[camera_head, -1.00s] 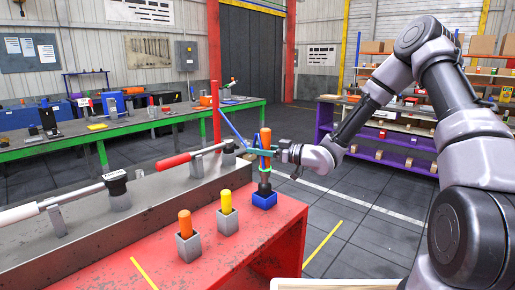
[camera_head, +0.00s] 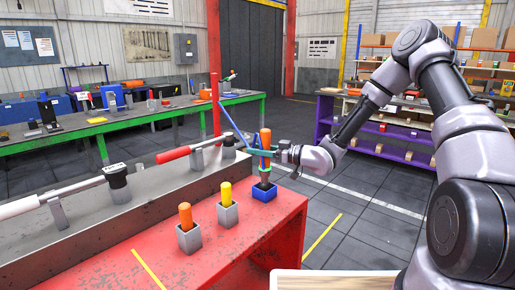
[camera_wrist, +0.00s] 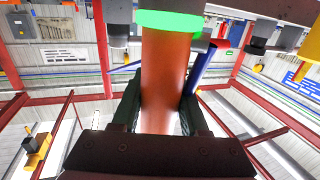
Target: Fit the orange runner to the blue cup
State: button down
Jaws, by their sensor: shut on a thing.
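The orange runner (camera_head: 265,137) is an upright orange cylinder. My gripper (camera_head: 268,154) is shut on it; the wrist view shows the orange body (camera_wrist: 166,85) between the two dark jaws (camera_wrist: 160,112), with a bright green ring at its top end. The blue cup (camera_head: 264,194) is a small square block near the red bench's far right corner. The runner stands directly above it, in line with it. A dark piece shows between the orange body and the cup; I cannot tell how far anything sits inside the cup.
Two grey cups stand nearby on the red bench (camera_head: 205,262), one with an orange peg (camera_head: 185,214), one with a yellow peg (camera_head: 226,193). A grey rail with a red-handled lever (camera_head: 175,154) runs along the left. A red post (camera_head: 214,80) and slanted blue bar stand close behind.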

jog(key=shift+f, duration=0.9)
jog(key=shift+c, duration=1.7)
grip_release()
jog(key=shift+f, duration=0.1)
jog(key=v, duration=1)
jog(key=shift+s+d, duration=0.15)
jog(key=shift+d, duration=0.25)
